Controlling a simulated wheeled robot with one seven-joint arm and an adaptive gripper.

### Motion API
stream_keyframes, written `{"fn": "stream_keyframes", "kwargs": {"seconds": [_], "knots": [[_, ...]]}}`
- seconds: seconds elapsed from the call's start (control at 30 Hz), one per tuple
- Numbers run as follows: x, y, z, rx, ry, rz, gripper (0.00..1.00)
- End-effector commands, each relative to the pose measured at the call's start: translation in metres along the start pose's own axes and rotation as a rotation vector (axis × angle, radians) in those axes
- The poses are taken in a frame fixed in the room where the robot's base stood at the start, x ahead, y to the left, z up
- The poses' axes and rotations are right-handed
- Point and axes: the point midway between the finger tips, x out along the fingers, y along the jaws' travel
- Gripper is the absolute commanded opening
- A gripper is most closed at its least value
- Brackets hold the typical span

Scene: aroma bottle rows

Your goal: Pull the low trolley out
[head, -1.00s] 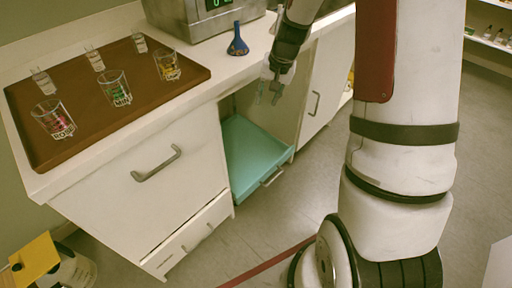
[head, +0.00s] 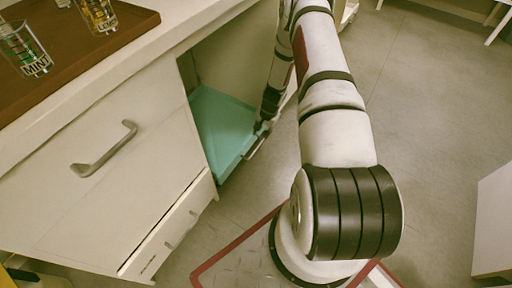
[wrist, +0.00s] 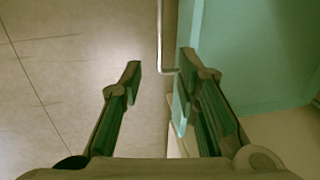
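The low trolley (head: 217,120) is a teal tray-like platform in the open bay under the counter. Its metal bar handle (head: 256,146) is on its front edge. In the wrist view the handle (wrist: 160,40) runs as a thin vertical bar, with the teal trolley (wrist: 255,60) to its right. My gripper (wrist: 158,68) is open, its two fingers apart. The handle's bent end lies between the fingertips in the picture, nearer the right finger; I cannot tell whether they touch. In the head view my gripper (head: 264,128) is small and partly hidden at the handle.
A white drawer with a grey handle (head: 104,150) is left of the bay. On the counter, a brown tray (head: 120,25) holds glasses, one labelled MINT (head: 24,50). A white box-like piece (head: 493,225) stands at the right edge.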

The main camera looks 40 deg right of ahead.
Motion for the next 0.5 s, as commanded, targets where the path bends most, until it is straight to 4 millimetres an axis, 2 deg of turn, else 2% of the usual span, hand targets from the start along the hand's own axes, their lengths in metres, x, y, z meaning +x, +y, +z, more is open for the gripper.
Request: {"fn": "stream_keyframes", "kwargs": {"seconds": [0.5], "knots": [[0.097, 0.0, 0.001, -0.004, -0.001, 0.0, 0.3]]}}
